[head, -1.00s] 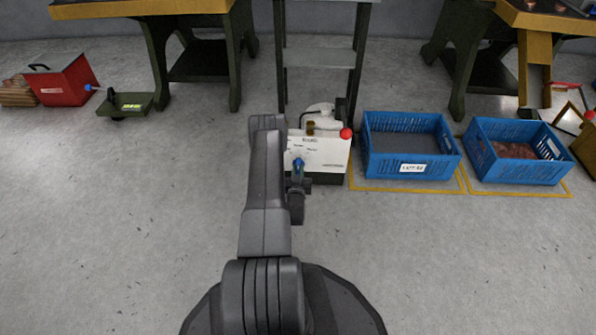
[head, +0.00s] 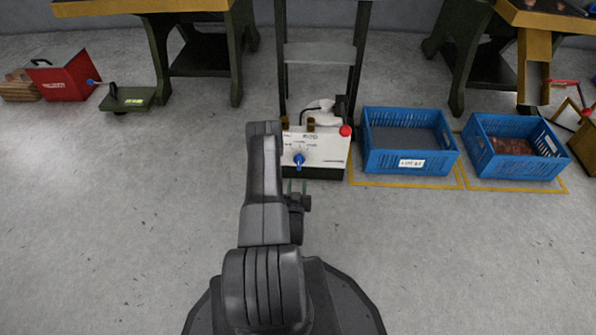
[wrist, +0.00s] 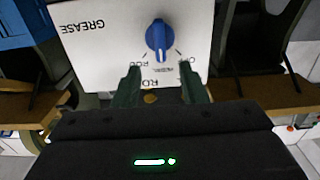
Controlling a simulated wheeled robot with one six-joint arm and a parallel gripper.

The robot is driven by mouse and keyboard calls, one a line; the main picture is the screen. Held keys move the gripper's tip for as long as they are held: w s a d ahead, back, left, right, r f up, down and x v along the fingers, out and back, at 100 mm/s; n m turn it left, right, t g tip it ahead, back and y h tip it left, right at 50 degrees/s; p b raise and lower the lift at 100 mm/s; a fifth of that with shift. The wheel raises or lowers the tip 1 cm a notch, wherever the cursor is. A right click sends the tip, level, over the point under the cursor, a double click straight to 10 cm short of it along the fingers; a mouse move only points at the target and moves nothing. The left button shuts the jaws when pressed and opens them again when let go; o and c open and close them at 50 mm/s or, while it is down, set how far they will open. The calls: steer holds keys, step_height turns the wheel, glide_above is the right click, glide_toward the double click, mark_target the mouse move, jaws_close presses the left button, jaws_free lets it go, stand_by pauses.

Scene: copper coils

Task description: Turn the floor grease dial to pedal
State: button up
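The white grease box (head: 330,150) stands on the floor past my arm, with a blue dial (head: 299,160) on its front. In the wrist view, turned upside down, the dial (wrist: 158,38) sits on the white panel (wrist: 95,38) marked GREASE. Its bar stands nearly upright there, its narrow end toward the small middle label, which is blurred but seems to read pedal. Labels on both sides are partly hidden by my fingers. My gripper (wrist: 160,82) is open and empty, its green fingers apart, short of the dial. It shows in the head view (head: 297,186).
A red knob (head: 346,131) tops the box's right corner. Blue crates (head: 410,168) (head: 515,170) stand to the right inside yellow floor lines. A dark shelf stand (head: 320,55) rises behind the box.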

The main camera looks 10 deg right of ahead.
mark_target(299, 165)
steer(key=v, duration=0.4)
steer(key=shift+s+p, duration=0.1)
steer(key=shift+p, duration=0.3)
steer(key=b+x, duration=0.4)
steer(key=x, duration=1)
steer(key=shift+b, duration=0.35)
